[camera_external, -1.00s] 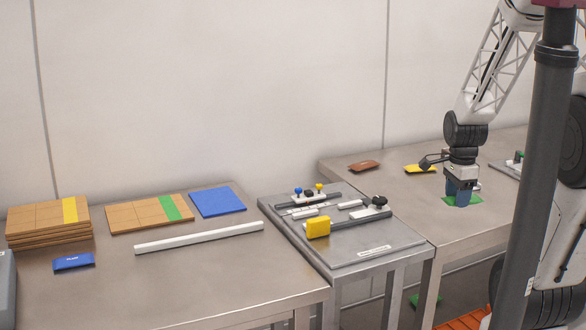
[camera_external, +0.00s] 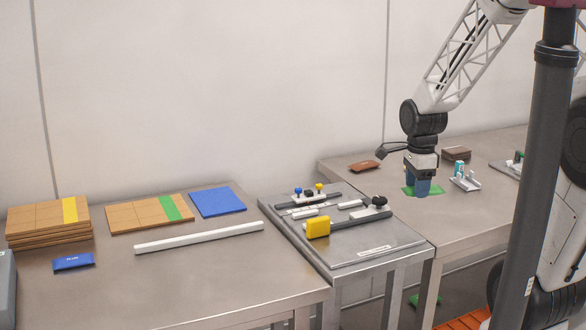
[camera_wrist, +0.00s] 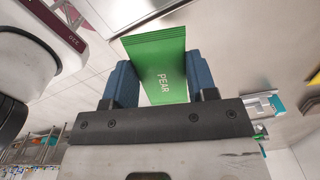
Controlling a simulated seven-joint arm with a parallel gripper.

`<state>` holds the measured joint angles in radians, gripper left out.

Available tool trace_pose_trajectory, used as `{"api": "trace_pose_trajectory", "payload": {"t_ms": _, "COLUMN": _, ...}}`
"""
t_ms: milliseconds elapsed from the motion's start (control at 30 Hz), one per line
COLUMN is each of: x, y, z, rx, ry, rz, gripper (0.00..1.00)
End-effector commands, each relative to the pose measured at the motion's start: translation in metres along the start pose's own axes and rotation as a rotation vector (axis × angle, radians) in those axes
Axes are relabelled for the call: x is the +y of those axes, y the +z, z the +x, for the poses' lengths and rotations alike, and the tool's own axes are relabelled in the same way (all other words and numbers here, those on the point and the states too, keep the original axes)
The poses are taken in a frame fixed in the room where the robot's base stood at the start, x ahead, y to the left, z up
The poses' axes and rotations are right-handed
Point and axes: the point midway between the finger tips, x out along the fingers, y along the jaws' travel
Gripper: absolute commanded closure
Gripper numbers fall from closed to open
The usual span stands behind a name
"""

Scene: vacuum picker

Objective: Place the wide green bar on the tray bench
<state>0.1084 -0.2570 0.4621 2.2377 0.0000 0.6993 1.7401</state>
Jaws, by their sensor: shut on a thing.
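My gripper (camera_external: 418,188) points down over the right metal bench (camera_external: 455,225), near its left end. It is shut on a flat green bar (camera_wrist: 165,72) marked "PEAR", which sits between the two blue fingers in the wrist view. In the outside view only the edges of this green bar (camera_external: 408,190) show around the fingers. Its exact height over the bench top is hard to tell. No bench carries a label I can read as the tray bench.
The left bench (camera_external: 200,285) holds tile stacks (camera_external: 40,222), a blue mat (camera_external: 217,202), a blue packet (camera_external: 73,263) and a white bar (camera_external: 200,237). A middle stand (camera_external: 350,262) carries a fixture with a yellow block (camera_external: 318,228). A brown packet (camera_external: 364,166) lies left of my gripper.

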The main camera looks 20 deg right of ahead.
Motion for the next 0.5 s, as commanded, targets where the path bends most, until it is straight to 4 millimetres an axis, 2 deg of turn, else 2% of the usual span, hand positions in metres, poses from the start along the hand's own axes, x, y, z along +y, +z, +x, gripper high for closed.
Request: {"api": "trace_pose_trajectory", "payload": {"t_ms": 500, "x": 0.003, "y": 0.086, "z": -0.001, "rx": 0.0, "ry": -0.001, "rz": 0.027, "gripper": 0.71}}
